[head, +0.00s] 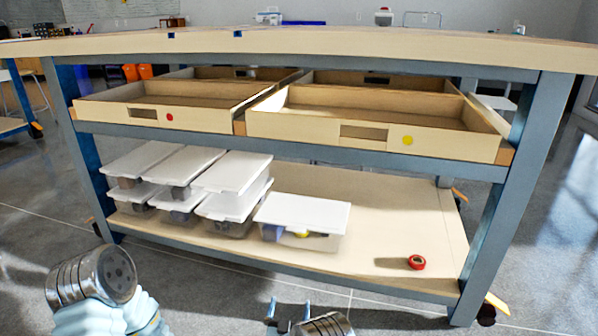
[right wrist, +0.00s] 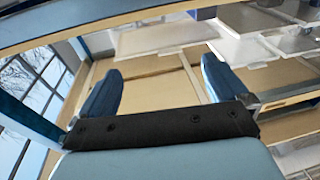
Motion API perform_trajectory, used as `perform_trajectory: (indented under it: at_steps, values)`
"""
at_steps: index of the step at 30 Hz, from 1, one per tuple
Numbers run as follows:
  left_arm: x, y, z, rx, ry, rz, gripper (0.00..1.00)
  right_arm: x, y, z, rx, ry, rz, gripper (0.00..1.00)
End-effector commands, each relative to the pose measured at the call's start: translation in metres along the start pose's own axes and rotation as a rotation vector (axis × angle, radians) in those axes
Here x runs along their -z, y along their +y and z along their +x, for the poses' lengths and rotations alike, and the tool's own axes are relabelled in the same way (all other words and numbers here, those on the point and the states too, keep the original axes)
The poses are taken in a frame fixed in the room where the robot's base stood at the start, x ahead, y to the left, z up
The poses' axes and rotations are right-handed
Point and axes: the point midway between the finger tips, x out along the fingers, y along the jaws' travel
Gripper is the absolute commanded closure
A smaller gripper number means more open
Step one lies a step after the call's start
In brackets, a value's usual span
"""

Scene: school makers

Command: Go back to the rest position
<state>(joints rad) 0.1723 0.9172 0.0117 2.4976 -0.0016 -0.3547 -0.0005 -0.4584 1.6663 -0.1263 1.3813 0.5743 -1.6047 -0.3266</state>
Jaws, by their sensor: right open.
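My right gripper (head: 289,304) shows at the bottom edge of the head view, in front of the workbench and low over the floor. Its two blue fingers stand apart with nothing between them. The right wrist view also shows the open fingers (right wrist: 160,65), with the bench's pale boards beyond them. Part of my left arm shows at the lower left of the head view; its gripper is out of the picture.
A workbench (head: 330,43) with blue-grey legs stands ahead. Its shallow drawers (head: 285,125) are open-topped. Several lidded bins (head: 302,212) and a red tape roll (head: 416,262) sit on the lower shelf (head: 380,205). Grey floor (head: 200,290) lies clear in front.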

Motion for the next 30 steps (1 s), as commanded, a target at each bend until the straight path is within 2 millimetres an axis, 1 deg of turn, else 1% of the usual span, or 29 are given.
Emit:
perform_trajectory:
  at_steps: [1,4,5,8,9,11,12,13,14,15,17,18,20,21,23,24,25,29,30]
  values:
    - [0.000,0.000,0.000,0.000,0.000,0.000,0.07,-0.008,0.013,0.004,0.009,-0.070,0.005,0.00]
    - [0.000,0.000,0.000,0.000,0.000,0.000,0.07,-0.031,0.039,0.003,0.044,-0.246,0.026,0.00]
    - [0.000,0.000,0.000,0.000,0.000,0.000,0.07,-0.037,0.047,0.000,0.055,-0.306,0.036,0.00]
    - [0.000,0.000,0.000,0.000,0.000,0.000,0.07,-0.059,0.080,-0.020,0.091,-0.535,0.078,0.00]
    - [0.000,0.000,0.000,0.000,0.000,0.000,0.07,-0.067,0.095,-0.035,0.106,-0.645,0.103,0.00]
    - [0.000,0.000,0.000,0.000,0.000,0.000,0.07,-0.075,0.119,-0.069,0.132,-0.829,0.147,0.00]
    - [0.000,0.000,0.000,0.000,0.000,0.000,0.07,-0.077,0.134,-0.095,0.148,-0.949,0.179,0.00]
    - [0.000,0.000,0.000,0.000,0.000,0.000,0.07,-0.076,0.143,-0.116,0.161,-1.034,0.200,0.00]
    - [0.000,0.000,0.000,0.000,0.000,0.000,0.07,-0.074,0.150,-0.136,0.173,-1.111,0.221,0.00]
    - [0.000,0.000,0.000,0.000,0.000,0.000,0.07,-0.069,0.160,-0.161,0.187,-1.203,0.244,0.00]
    - [0.000,0.000,0.000,0.000,0.000,0.000,0.07,-0.060,0.171,-0.196,0.206,-1.323,0.274,0.00]
    - [0.000,0.000,0.000,0.000,0.000,0.000,0.07,-0.053,0.177,-0.218,0.217,-1.395,0.292,0.00]
    - [0.000,0.000,0.000,0.000,0.000,0.000,0.07,-0.042,0.186,-0.248,0.233,-1.491,0.314,0.00]
    - [0.000,0.000,0.000,0.000,0.000,0.000,0.07,-0.034,0.191,-0.268,0.241,-1.552,0.328,0.00]
    - [0.000,0.000,0.000,0.000,0.000,0.000,0.07,-0.021,0.198,-0.295,0.255,-1.635,0.345,0.00]
    - [0.000,0.002,-0.006,0.000,-0.001,0.000,0.07,-0.007,0.201,-0.308,0.264,-1.676,0.353,0.00]
    - [0.000,0.009,-0.024,0.000,-0.002,0.000,0.07,0.009,0.199,-0.302,0.266,-1.667,0.349,0.00]
    - [0.000,0.023,-0.058,-0.001,-0.003,0.004,0.07,0.044,0.199,-0.297,0.270,-1.666,0.345,0.00]
    - [-0.001,0.028,-0.069,-0.001,-0.005,0.005,0.07,0.057,0.199,-0.296,0.271,-1.667,0.344,0.00]
